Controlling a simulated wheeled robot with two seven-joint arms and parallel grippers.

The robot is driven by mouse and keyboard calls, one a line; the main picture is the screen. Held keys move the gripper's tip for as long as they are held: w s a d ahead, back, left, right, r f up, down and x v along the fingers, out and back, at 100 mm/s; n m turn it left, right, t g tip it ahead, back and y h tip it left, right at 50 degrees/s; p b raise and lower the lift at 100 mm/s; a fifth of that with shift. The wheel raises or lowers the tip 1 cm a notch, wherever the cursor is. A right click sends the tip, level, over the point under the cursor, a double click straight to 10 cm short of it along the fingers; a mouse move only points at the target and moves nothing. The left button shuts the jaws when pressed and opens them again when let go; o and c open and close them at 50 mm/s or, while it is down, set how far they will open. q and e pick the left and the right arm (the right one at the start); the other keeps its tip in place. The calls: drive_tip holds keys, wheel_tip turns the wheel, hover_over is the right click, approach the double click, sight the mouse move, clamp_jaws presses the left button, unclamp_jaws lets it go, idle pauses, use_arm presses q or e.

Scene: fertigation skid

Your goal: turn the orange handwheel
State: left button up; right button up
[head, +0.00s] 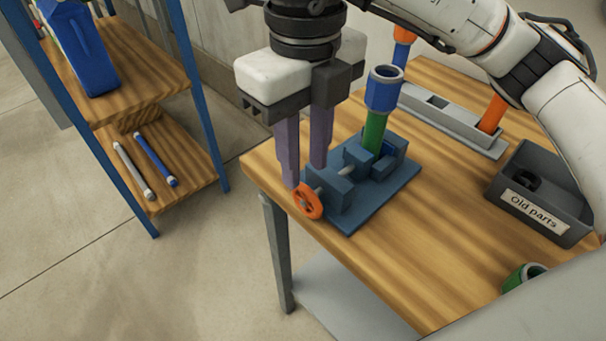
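The small orange handwheel (308,201) stands on the near-left end of a blue vise (338,192) at the table's left edge. My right gripper (305,172) points down over that end, its two purple fingers apart. The left finger's tip is just behind and above the wheel, and the other finger is over the vise's screw side. I cannot tell whether a finger touches the wheel. A green pipe piece (375,133) with a blue collar (384,89) stands upright in the vise. My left gripper is not in view.
A grey bin labelled "Old parts" (540,205) stands at the right. A grey holder (450,118) with orange-topped parts is at the back. A green ring (524,274) lies near the front right. A shelf (150,80) stands left, apart from the table (430,270).

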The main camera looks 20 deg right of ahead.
sight(304, 186)
wheel_tip(304, 186, down, 4)
drive_tip(key=shift+f, duration=0.1)
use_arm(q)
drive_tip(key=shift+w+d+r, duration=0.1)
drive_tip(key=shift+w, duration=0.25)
use_arm(e)
drive_tip(key=shift+w, duration=0.1)
clamp_jaws()
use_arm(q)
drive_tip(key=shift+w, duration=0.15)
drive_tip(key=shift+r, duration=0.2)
